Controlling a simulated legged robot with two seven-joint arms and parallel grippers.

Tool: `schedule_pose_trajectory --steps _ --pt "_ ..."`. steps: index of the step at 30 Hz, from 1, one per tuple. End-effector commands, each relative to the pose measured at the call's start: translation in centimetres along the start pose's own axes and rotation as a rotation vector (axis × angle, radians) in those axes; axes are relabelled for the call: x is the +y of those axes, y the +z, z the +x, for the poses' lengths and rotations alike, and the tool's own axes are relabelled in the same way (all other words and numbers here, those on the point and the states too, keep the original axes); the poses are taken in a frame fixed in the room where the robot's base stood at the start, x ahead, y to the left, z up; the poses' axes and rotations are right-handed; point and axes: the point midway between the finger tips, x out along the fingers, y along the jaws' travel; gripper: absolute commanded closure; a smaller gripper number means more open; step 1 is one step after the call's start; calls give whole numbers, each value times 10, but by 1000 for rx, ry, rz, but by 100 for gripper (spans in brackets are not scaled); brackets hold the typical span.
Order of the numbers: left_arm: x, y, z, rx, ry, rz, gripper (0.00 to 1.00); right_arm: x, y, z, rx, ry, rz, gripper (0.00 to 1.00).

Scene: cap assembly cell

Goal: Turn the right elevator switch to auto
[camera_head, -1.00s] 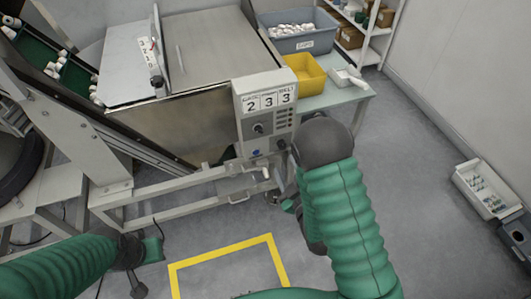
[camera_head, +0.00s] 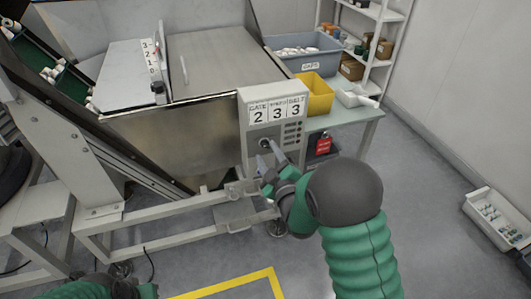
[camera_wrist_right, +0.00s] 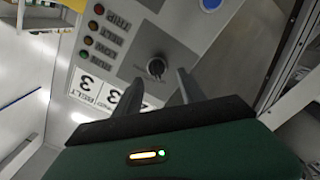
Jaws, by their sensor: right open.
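A grey control box (camera_head: 246,130) carries number cards under GATE, SPEED and BELT that read 2, 3, 3. A dark rotary knob (camera_head: 264,143) sits on its front below the cards. In the right wrist view the same knob (camera_wrist_right: 156,67) has a light mark, but its setting is too small to tell. My right gripper (camera_head: 270,153) is open just in front of the knob. In the right wrist view its two fingers (camera_wrist_right: 160,80) point toward either side of the knob, apparently not closed on it. My left gripper (camera_head: 125,284) is partly cut off at the lower left.
Several indicator lights (camera_wrist_right: 89,40) line the panel, and a blue button (camera_wrist_right: 210,4) lies further along it. A metal hopper (camera_head: 165,140) stands left of the box. A yellow bin (camera_head: 318,98) is on the bench behind. A low frame rail (camera_head: 150,209) runs below.

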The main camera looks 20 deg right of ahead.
Motion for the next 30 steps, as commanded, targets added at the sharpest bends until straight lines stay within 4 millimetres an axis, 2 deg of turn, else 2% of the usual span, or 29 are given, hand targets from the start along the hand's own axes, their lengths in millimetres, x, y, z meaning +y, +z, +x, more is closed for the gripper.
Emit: schedule_pose_trajectory --steps 3,6,14,25,30 --pt "0 1 4 0 0 0 100 1 3 20 -1 2 2 52" --pt "0 1 4 0 0 0 100 2 3 28 -1 1 3 52" --pt "0 1 4 0 0 0 100 1 2 30 -1 1 2 52" --pt "0 1 4 0 0 0 100 0 2 30 0 -1 2 100" --pt "0 1 4 0 0 0 100 0 2 30 0 -2 3 100"
